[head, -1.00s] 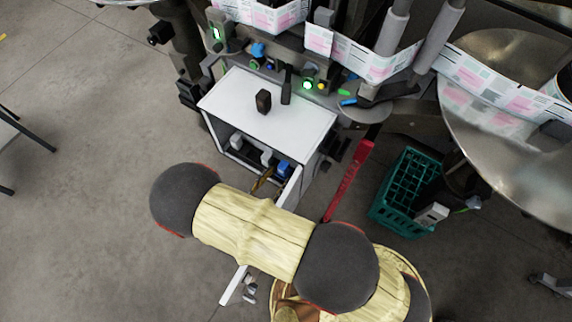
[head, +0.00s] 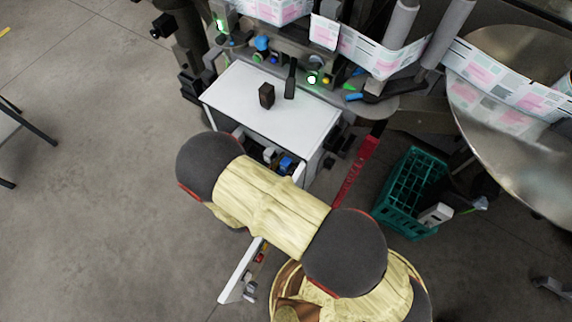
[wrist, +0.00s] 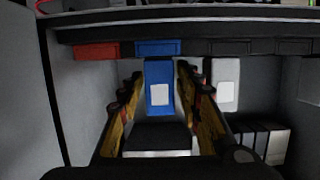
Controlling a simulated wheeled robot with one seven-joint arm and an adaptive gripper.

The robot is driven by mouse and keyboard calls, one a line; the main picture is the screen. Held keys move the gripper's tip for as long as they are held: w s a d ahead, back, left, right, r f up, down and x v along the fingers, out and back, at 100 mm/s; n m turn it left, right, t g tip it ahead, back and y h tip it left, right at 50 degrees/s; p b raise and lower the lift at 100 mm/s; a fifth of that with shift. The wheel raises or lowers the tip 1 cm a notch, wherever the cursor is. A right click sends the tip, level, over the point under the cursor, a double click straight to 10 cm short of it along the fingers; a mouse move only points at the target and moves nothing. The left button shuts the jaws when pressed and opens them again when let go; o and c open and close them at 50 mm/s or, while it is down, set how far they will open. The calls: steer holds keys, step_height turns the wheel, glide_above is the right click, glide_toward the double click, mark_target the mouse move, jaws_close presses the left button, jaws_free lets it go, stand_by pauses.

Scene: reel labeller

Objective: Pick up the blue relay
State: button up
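The blue relay (wrist: 158,97) is an upright blue block with a white label. It stands inside the cabinet, in the centre of the wrist view. A blue block that looks like it also shows in the cabinet opening in the head view (head: 286,163). My gripper (wrist: 159,73) is open, with one yellow-and-black finger on each side of the blue relay. Narrow gaps seem to show between the fingers and the relay, so it does not look gripped.
A light grey relay (wrist: 224,84) stands close to the right finger. Red (wrist: 97,50), blue (wrist: 157,47) and black pieces line the shelf edge above. Several dark-and-white blocks (wrist: 262,137) stand lower right. The white cabinet top (head: 240,98) carries a small black box (head: 266,95).

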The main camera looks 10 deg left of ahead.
jaws_close()
stand_by(0.5)
